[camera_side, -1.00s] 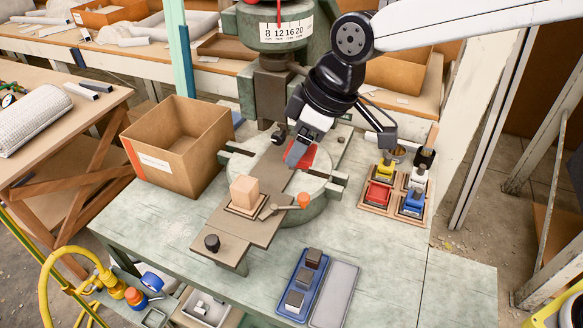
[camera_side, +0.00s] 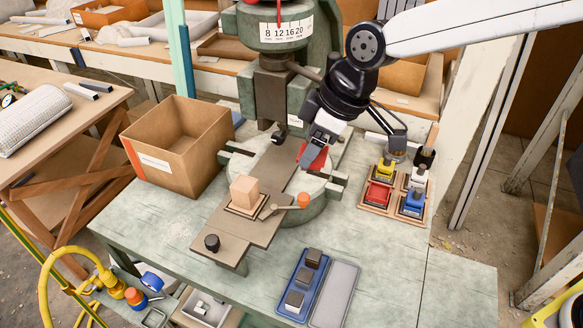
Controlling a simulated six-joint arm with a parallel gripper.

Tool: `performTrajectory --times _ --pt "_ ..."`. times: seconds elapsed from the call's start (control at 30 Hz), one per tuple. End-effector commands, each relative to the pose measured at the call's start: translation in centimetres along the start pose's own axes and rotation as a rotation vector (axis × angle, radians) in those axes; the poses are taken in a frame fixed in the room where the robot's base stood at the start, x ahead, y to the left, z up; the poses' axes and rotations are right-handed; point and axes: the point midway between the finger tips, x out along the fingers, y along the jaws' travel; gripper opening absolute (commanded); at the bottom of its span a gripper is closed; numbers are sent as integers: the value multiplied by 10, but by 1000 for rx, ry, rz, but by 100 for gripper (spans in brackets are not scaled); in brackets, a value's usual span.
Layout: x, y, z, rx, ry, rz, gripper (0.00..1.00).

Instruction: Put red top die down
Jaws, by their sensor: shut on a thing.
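My gripper (camera_side: 313,152) is over the right part of the press's round bed (camera_side: 310,213). It is shut on the red top die (camera_side: 319,157), which shows as a red patch behind and beside the fingers. Much of the die is hidden by the fingers, and I cannot tell its height above the bed. To the right, a wooden die tray (camera_side: 368,210) on the bench holds red (camera_side: 378,193), yellow (camera_side: 385,169), white and blue dies in its compartments.
The fly press column (camera_side: 270,95) stands behind the sliding plate (camera_side: 232,228), which carries a wooden block (camera_side: 244,190). A cardboard box (camera_side: 178,160) is at left. A blue tray (camera_side: 303,284) and a grey tray (camera_side: 334,294) lie in front. Bench at right front is clear.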

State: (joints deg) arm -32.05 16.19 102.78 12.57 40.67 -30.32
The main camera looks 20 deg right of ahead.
Motion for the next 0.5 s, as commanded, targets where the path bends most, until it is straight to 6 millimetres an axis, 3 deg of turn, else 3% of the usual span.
performTrajectory --times 0.27,0.5 --pt "18 46 60 13 -1 3 0" --pt "30 83 128 41 -1 13 0"
